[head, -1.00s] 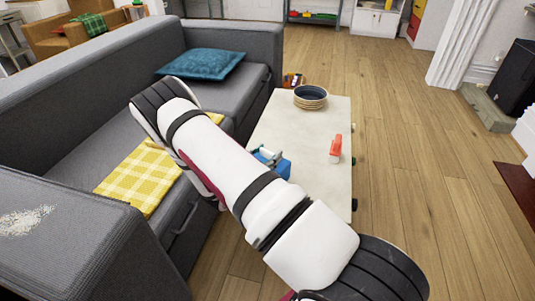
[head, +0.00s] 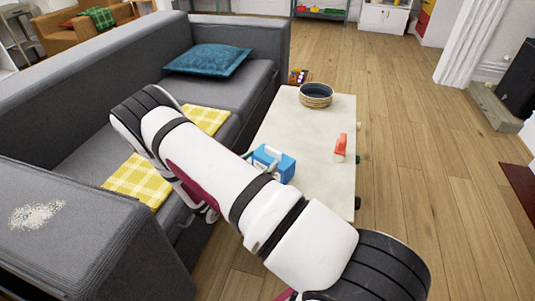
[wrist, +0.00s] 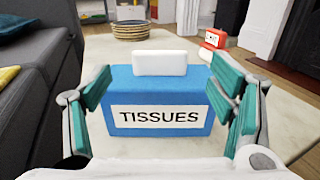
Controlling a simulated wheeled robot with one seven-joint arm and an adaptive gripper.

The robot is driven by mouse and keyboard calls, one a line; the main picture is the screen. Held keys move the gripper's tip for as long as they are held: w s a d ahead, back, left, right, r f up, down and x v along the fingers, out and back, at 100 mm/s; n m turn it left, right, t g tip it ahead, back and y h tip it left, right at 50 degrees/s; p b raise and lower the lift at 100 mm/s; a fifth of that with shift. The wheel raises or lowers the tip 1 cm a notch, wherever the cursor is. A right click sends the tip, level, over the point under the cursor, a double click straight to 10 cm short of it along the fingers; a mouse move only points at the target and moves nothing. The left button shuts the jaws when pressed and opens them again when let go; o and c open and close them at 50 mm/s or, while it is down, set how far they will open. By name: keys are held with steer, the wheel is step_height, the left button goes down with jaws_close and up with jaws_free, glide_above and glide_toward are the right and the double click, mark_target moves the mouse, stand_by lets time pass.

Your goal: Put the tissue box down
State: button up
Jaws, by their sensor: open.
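The blue tissue box (wrist: 160,92), labelled TISSUES with a white tissue on top, stands upright on the pale coffee table (wrist: 194,50). In the head view the box (head: 284,168) is at the table's near left part, partly hidden by my arm. My gripper (wrist: 160,105) is open, with a teal-padded finger on each side of the box. A gap shows between each finger and the box in the wrist view. In the head view my gripper (head: 207,207) is mostly hidden behind my arm.
A woven basket (head: 316,95) sits at the table's far end and a red-orange object (head: 340,147) near its right edge. The grey sofa (head: 85,205) with a yellow checked cloth (head: 139,182) runs along the left. Wooden floor to the right is open.

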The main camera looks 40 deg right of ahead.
steer(key=s+a+r+m+g+y, duration=0.1)
steer(key=s+r+m+g+y, duration=0.15)
steer(key=s+r+m, duration=0.4)
steer(key=s+a+r+m+g+y, duration=0.1)
steer(key=s+r+m+g+y, duration=0.2)
steer(key=r, duration=0.7)
steer(key=s+r+m+g+y, duration=0.1)
steer(key=s+r+m+g, duration=0.4)
steer(key=r, duration=0.3)
steer(key=s+a+r+m+t+y, duration=0.3)
steer(key=s+a+y, duration=0.2)
steer(key=s+a, duration=0.3)
steer(key=s+a+r+m+t+y, duration=0.3)
steer(key=s+a+y, duration=0.3)
steer(key=s, duration=0.9)
steer(key=a+r, duration=0.1)
steer(key=a, duration=0.1)
steer(key=shift+a+m, duration=0.3)
steer(key=shift+m, duration=0.05)
step_height(320, 180, up, 30)
steer(key=t+p, duration=0.4)
steer(key=p, duration=2.4)
steer(key=shift+d+f, duration=0.15)
steer(key=shift+d, duration=0.15)
